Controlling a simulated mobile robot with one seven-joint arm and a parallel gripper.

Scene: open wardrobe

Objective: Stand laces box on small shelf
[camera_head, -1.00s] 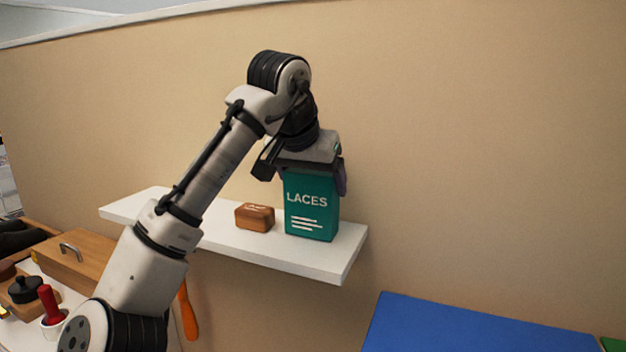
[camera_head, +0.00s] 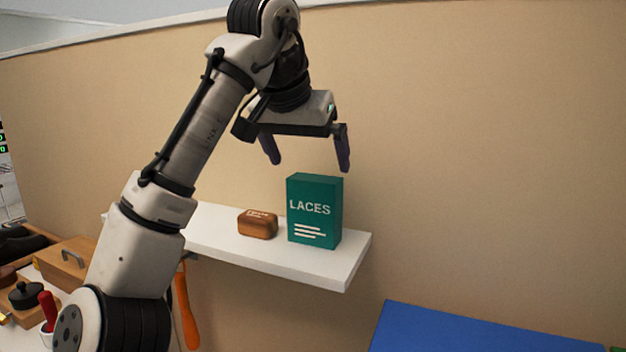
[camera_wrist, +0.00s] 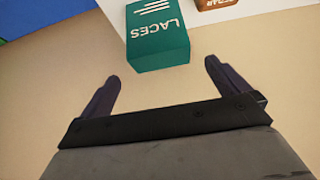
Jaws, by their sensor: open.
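The green laces box (camera_head: 315,212) stands upright on the small white shelf (camera_head: 330,268), with its lettered face toward the head camera. My gripper (camera_head: 308,162) is open and empty above the box, with a clear gap between its fingertips and the box top. In the wrist view the laces box (camera_wrist: 157,38) shows beyond the open fingers of my gripper (camera_wrist: 162,75), upside down in the picture and apart from them. The shelf (camera_wrist: 205,17) also shows there in part.
A small brown block (camera_head: 258,224) with lettering sits on the shelf just left of the box. A blue panel (camera_head: 470,335) lies below right. An orange-handled item (camera_head: 187,310) hangs under the shelf. A wooden box (camera_head: 72,262) is at the lower left. The wall behind is bare.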

